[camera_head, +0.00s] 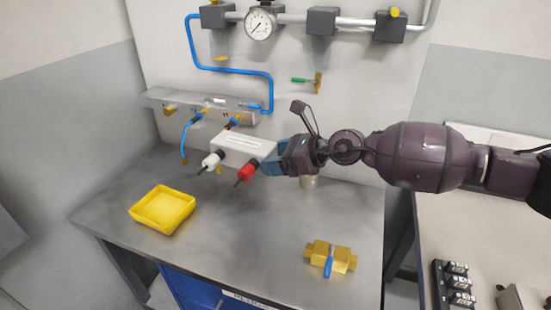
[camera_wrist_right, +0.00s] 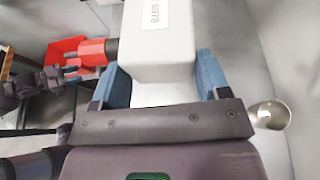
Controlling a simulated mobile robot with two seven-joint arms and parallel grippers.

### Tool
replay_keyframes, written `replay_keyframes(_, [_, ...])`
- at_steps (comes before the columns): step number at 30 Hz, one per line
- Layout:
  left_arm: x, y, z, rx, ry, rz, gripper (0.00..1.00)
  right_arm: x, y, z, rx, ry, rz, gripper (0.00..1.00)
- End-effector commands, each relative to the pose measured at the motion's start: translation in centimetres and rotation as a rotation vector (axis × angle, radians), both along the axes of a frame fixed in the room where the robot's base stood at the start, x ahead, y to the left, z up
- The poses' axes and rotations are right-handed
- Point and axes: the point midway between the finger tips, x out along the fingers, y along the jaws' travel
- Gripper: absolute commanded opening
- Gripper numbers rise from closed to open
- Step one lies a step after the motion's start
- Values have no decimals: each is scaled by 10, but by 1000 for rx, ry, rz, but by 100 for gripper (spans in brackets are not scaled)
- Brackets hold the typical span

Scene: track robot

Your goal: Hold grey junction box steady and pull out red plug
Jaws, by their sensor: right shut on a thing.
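The pale grey junction box (camera_head: 240,147) sits over the back of the workbench, with a label on it. It also shows in the right wrist view (camera_wrist_right: 158,45). A red plug (camera_head: 247,171) with a dark tail sticks out of its front, and shows at the upper left of the right wrist view (camera_wrist_right: 98,52). A white plug (camera_head: 211,160) sits to its left. My right gripper (camera_head: 273,163) reaches in from the right, its blue fingers shut on the right end of the box, beside the red plug.
A yellow tray (camera_head: 162,209) stands at the bench's left. A brass valve (camera_head: 330,257) with a blue handle lies front right. A metal cup (camera_head: 309,181) stands behind my right gripper. Blue cables and pipes (camera_head: 231,70) line the back panel. The bench's front middle is clear.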

Motion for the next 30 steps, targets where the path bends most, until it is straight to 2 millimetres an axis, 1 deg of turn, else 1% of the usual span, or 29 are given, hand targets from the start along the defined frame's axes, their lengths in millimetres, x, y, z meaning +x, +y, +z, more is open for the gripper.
replay_keyframes(4, [-1,0,-6,0,3,0,43,1,-5,-1,3,-1,-1,36])
replay_keyframes(15, [-1,0,-5,0,3,0,43,2,-5,1,3,-2,-1,36])
replay_keyframes(30, [1,0,-14,0,-2,-2,43,2,-5,-20,2,-2,-1,36])
